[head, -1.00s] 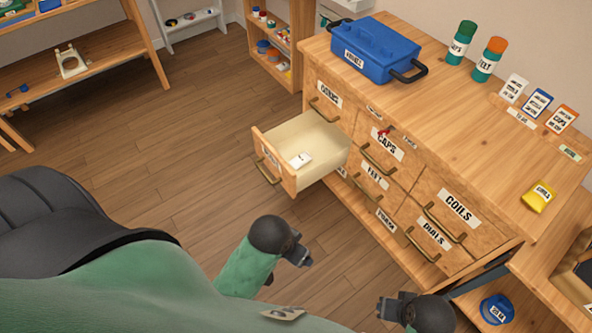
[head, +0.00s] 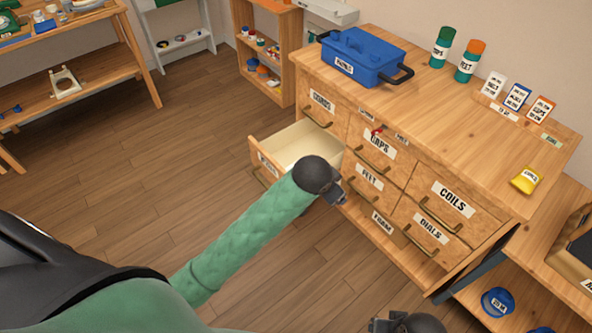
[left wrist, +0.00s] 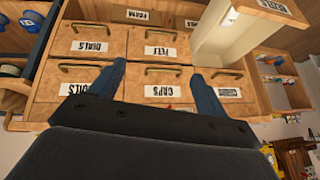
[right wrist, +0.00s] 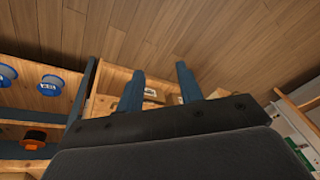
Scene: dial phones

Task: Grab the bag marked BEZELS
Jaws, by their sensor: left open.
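I cannot make out a bag marked BEZELS for certain. The open drawer (head: 295,142) held a small white labelled packet a second ago; my left gripper and forearm now cover that part. A yellow packet (head: 527,180) lies on the cabinet top, its label too small to read. My left gripper (head: 335,194) is in front of the open drawer in the head view. In the left wrist view, its fingers (left wrist: 158,72) are apart and empty, facing the drawer fronts. My right gripper (head: 376,325) is low at the bottom edge; its fingers (right wrist: 161,72) are apart and empty.
The wooden cabinet (head: 470,130) has shut drawers labelled CAPS, FELT, COILS and DIALS. A blue toolbox (head: 365,57), two capped tubes (head: 441,47) and several cards (head: 517,97) stand on top. Blue spools (head: 497,302) sit on a low shelf at right. The floor (head: 150,175) at left is clear.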

